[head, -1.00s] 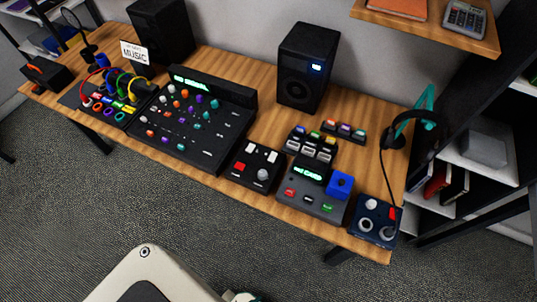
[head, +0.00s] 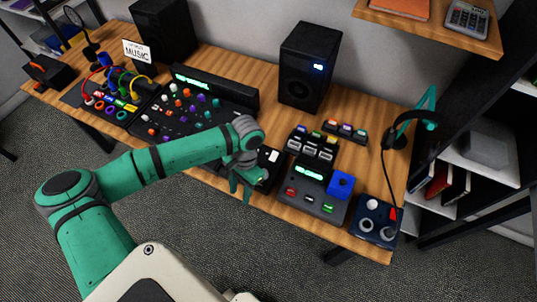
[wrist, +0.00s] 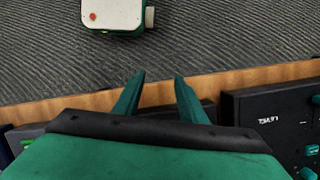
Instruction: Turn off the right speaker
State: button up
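The right speaker (head: 309,66) is a black box standing upright at the back of the wooden desk in the head view. My gripper (head: 241,190) is low over the front edge of the desk, in front of the small black box with buttons, well away from the speaker. In the wrist view its two green fingers (wrist: 160,92) are spread apart with nothing between them. The speaker is not in the wrist view.
A second black speaker (head: 163,30) stands at the back left. A mixer (head: 215,88) lies left of my gripper. A shelf (head: 430,28) overhangs the right end.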

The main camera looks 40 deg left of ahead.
aim_at(272, 159)
jog(key=w+r+n+t, duration=0.2)
jog(key=w+r, duration=0.4)
jog(key=w, duration=0.2)
jog(key=w+r+n+t, duration=0.1)
jog(key=w+r, duration=0.4)
jog(key=w, duration=0.4)
notch_tip(272, 159, down, 10)
jog(key=shift+a+f, duration=0.15)
jog(key=shift+f, duration=0.05)
